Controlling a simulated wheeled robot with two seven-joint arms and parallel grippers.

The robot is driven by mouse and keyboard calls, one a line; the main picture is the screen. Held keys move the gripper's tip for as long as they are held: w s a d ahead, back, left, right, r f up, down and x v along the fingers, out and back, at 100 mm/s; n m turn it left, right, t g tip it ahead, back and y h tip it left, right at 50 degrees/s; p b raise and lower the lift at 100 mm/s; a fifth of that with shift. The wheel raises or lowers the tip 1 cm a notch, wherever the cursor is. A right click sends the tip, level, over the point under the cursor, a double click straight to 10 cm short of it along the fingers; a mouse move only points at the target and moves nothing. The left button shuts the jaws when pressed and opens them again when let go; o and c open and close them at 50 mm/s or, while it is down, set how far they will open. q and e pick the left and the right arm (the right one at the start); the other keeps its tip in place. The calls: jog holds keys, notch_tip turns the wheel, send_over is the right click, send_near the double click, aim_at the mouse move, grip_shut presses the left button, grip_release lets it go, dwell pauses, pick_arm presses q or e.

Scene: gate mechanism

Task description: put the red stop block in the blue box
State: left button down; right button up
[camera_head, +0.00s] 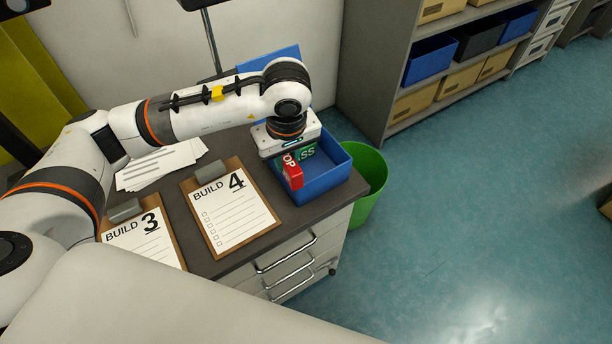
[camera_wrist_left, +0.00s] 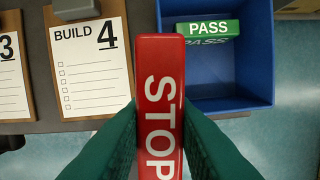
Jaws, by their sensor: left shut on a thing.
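The red stop block (camera_wrist_left: 160,80), lettered STOP, is held between the two fingers of my left gripper (camera_wrist_left: 160,135) in the left wrist view. In the head view the red block (camera_head: 292,174) hangs under the left gripper (camera_head: 288,158), at the left side of the blue box (camera_head: 325,181). In the wrist view the block shows beside the left wall of the blue box (camera_wrist_left: 262,100), higher than the table. A green block lettered PASS (camera_wrist_left: 208,28) is in the box, against its far side. My right gripper is not in view.
The box stands at the right end of a grey-topped drawer cabinet (camera_head: 231,266). Clipboards BUILD 4 (camera_head: 232,214) and BUILD 3 (camera_head: 146,242) lie left of it, with loose papers (camera_head: 160,166) behind. A green bin (camera_head: 366,190) stands right of the cabinet.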

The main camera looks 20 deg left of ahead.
pick_arm(q)
jog(key=w+d+f+n+g, duration=0.15)
jog(key=w+n, duration=0.55)
jog(key=n, duration=0.8)
jog(key=n+g, duration=0.1)
jog(key=n, duration=0.3)
send_near(313, 168)
jog(key=s+f, duration=0.4)
jog(key=f, duration=0.1)
jog(key=shift+f, duration=0.15)
jog(key=shift+f+b, duration=0.15)
jog(key=shift+b, duration=0.15)
jog(key=c, duration=1.2)
grip_release()
notch_tip(313, 168, up, 12)
jog(key=w+d, duration=0.1)
